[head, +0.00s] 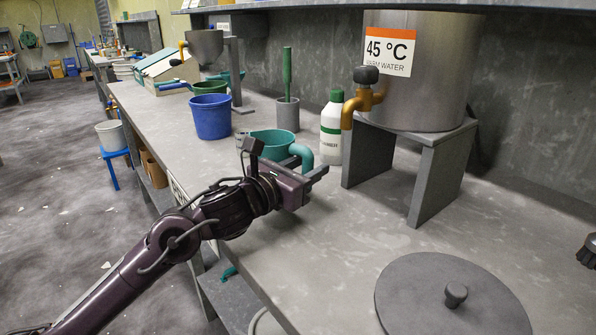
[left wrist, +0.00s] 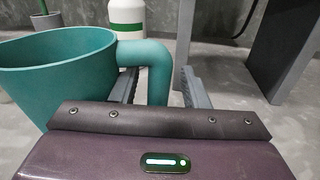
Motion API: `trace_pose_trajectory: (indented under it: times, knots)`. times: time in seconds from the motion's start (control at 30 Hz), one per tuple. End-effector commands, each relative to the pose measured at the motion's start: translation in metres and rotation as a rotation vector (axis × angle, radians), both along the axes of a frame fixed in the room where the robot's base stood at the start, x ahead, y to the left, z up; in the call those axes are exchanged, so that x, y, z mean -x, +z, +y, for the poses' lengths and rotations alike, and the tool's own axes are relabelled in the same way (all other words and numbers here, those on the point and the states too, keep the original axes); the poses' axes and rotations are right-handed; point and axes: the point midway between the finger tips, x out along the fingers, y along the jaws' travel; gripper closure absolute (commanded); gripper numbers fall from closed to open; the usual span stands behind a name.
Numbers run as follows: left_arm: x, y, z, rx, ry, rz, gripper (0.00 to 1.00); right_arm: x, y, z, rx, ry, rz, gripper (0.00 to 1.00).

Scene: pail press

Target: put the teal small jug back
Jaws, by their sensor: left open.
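The teal small jug (head: 272,142) stands upright on the grey counter, its curved handle at its right side. In the left wrist view the jug (left wrist: 60,72) fills the left part, and its handle (left wrist: 157,70) runs down between my two fingers. My left gripper (head: 286,160) is open at the near side of the jug, its fingers (left wrist: 161,86) on either side of the handle with a gap at the right. The lower part of the handle is hidden by the gripper body. My right gripper is not in view.
A white bottle with a green cap (head: 331,128) stands close behind the jug. A grey cup (head: 287,115) and a blue pail (head: 210,118) are farther back. The steel tank (head: 430,100) on its stand is to the right. A round lid (head: 420,290) lies in front.

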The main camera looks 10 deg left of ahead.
Motion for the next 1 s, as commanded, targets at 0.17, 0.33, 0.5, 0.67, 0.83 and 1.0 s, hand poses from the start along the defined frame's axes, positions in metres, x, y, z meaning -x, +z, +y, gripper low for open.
trace_pose_trajectory:
  times: [0.17,0.33,0.5,0.67,0.83,1.0]
  knots:
    - [0.014,0.001,0.009,-0.003,0.003,-0.001,0.58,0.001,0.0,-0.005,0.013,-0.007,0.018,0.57]
    - [0.046,-0.001,0.024,-0.007,0.004,0.001,0.58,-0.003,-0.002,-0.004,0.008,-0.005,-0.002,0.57]
    - [0.075,-0.002,0.038,-0.008,0.002,0.003,0.58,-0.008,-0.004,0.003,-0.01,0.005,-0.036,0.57]
    - [0.091,-0.002,0.049,-0.002,0.008,0.003,0.58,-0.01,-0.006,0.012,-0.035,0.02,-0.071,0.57]
    - [0.102,0.0,0.053,0.0,0.006,0.002,0.58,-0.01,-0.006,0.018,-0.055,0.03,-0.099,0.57]
    - [0.107,0.002,0.053,0.0,0.0,0.001,0.58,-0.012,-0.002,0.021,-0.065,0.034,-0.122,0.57]
